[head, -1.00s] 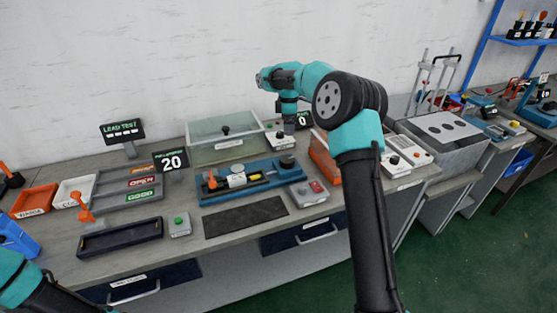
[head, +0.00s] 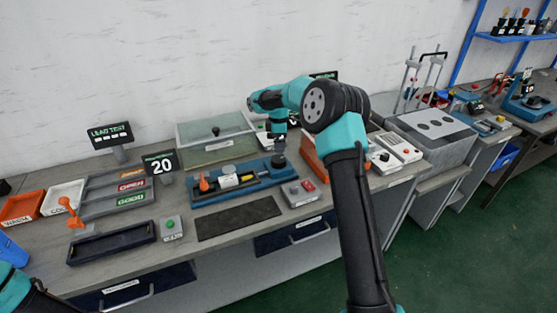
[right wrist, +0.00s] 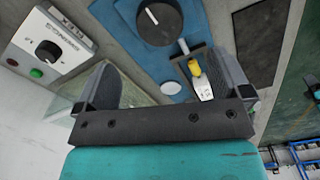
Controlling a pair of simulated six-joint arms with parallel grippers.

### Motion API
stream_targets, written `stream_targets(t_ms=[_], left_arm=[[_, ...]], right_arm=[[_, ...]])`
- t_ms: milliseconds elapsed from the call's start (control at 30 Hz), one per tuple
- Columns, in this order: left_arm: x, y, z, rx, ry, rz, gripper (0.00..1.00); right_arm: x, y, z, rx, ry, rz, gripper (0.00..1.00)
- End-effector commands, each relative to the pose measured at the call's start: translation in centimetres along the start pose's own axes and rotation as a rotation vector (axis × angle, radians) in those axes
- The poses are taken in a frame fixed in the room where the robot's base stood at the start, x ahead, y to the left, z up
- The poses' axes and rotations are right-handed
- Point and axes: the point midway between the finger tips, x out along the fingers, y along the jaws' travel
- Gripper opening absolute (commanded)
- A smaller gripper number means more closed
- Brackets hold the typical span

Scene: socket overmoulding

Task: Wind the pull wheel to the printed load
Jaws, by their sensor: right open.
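The blue pull tester (head: 238,186) lies on the bench. Its dark round pull wheel (head: 279,162) is at the right end, and the wheel also shows at the top of the right wrist view (right wrist: 160,20). A yellow-and-white part (right wrist: 203,85) sits on the tester beside the wheel. A black sign (head: 161,163) reads 20. My right gripper (head: 278,148) is just above the wheel in the head view. In the right wrist view my right gripper (right wrist: 166,78) has its fingers wide apart and empty. Only part of my left arm shows, without its gripper.
A grey box with a red button (head: 302,192) stands in front of the wheel. A glass-lidded case (head: 216,140) is behind the tester. A dark mat (head: 238,218) lies in front. An orange bin (head: 310,155) is to the right.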

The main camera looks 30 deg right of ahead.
Motion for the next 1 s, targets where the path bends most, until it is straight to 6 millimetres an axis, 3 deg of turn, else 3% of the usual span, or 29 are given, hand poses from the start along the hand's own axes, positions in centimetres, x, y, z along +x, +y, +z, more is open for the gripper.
stream_targets(t_ms=[500,700,967,1000], left_arm=[[0.0,0.0,0.0,0.0,0.0,0.0,0.0],[0.0,0.0,0.0,0.0,0.0,0.0,0.0],[0.0,0.0,0.0,0.0,0.0,0.0,0.0],[0.0,0.0,0.0,0.0,0.0,0.0,0.0]], right_arm=[[8.3,0.0,0.1,0.001,0.0,-0.001,0.96],[9.5,0.0,0.1,0.001,0.0,0.001,0.96],[9.5,0.0,0.0,0.001,0.0,0.001,0.96],[9.5,0.0,0.0,0.001,0.0,0.001,0.92]])
